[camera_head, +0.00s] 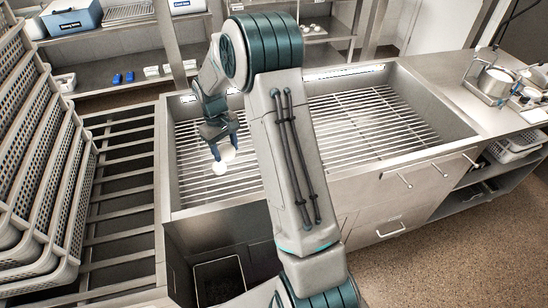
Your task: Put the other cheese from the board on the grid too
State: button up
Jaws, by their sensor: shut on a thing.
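My gripper (223,147) is over the left part of the metal grid (372,115), pointing down. It is shut on a white round cheese (230,155). A second white cheese (219,168) shows just below and left of the held one, and it appears to lie on the grid bars. The two overlap in the view, so I cannot tell whether they touch. I cannot make out the board in this view. My arm hides the middle of the grid.
The grid lies in a sunken steel basin with raised walls. Stacked perforated baskets (42,150) stand at the left on a slatted rack (120,200). A pot (496,80) and small dishes are on the right counter. The grid's right side is clear.

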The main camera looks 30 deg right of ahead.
jog(key=w+d+f+n+t+b, duration=0.1)
jog(key=w+d+f+n+b, duration=0.25)
jog(key=d+n+b, duration=0.4)
jog(key=w+d+f+n+t+b, duration=0.1)
jog(key=w+d+f+n+b, duration=0.1)
jog(key=d+f+n+b, duration=0.35)
jog(key=w+d+f+n+b, duration=0.3)
jog(key=d+n+b, duration=0.45)
jog(key=n, duration=0.25)
send_over(248, 158)
jog(key=shift+n+h, duration=0.3)
jog(key=f, duration=0.6)
jog(key=shift+s+a+f+p, duration=0.15)
jog(key=shift+a+f+p, duration=0.1)
jog(key=shift+p, duration=0.1)
jog(key=shift+f, duration=2)
jog(key=shift+f, duration=0.2)
jog(key=o, duration=1)
